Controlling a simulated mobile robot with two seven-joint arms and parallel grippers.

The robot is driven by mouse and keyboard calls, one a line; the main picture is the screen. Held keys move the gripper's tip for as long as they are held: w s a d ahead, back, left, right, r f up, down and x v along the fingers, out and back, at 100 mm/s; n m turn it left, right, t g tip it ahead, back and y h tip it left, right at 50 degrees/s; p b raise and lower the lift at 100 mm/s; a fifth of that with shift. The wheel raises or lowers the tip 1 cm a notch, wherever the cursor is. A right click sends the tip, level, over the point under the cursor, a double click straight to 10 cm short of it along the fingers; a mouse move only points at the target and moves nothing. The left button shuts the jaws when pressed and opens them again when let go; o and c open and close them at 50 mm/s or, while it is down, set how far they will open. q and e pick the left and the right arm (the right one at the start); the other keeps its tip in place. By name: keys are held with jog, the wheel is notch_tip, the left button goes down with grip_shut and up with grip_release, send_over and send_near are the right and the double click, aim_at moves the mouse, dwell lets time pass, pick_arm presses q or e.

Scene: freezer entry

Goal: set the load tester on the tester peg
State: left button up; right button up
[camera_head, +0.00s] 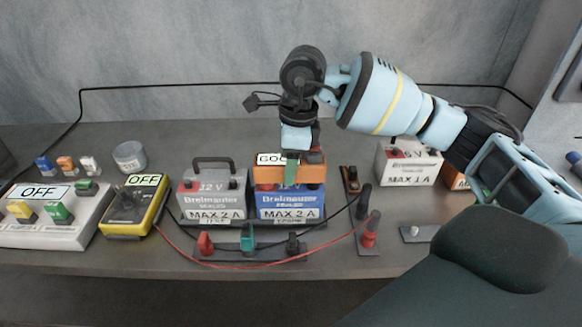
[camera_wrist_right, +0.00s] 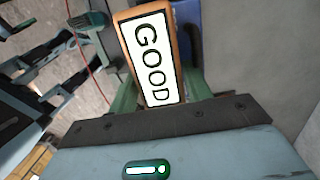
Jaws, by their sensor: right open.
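The orange load tester (camera_head: 263,175), its white display reading GOOD, sits on top of the blue 12 V battery (camera_head: 290,204). Its display face (camera_wrist_right: 152,55) fills the upper middle of the right wrist view. My right gripper (camera_head: 292,168) comes down from above at the tester, its green fingers open on either side of it. I cannot tell whether the fingers touch it. A small grey plate with a pale stud (camera_head: 415,231) lies at the front right; it may be the tester peg. My left gripper is not in view.
A grey 12 V battery (camera_head: 212,192) stands close left of the blue one. A yellow meter (camera_head: 134,209) reads OFF; its red and black leads cross the front to two probes (camera_head: 369,236). A rack with coloured clips (camera_head: 248,240) sits in front. A white 6 V battery (camera_head: 408,163) is behind right.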

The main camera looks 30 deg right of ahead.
jog(key=shift+r, duration=0.1)
grip_shut()
jog(key=shift+w+r, duration=0.1)
jog(key=shift+r, duration=0.5)
notch_tip(320, 180, up, 2)
jog(key=shift+r, duration=0.25)
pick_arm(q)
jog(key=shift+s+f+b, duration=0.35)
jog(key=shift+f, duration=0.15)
pick_arm(e)
jog(key=s+a+r, duration=0.1)
jog(key=s+a, duration=0.8)
jog(key=s, duration=0.4)
jog(key=shift+s+r, duration=0.15)
jog(key=shift+s, duration=0.1)
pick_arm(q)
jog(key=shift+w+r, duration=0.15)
pick_arm(e)
jog(key=shift+d+r, duration=0.1)
jog(key=shift+r, duration=0.05)
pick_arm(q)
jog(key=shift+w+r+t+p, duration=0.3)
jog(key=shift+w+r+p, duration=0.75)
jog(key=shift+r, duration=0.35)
pick_arm(e)
jog(key=shift+r, duration=1.85)
jog(key=shift+f, duration=0.1)
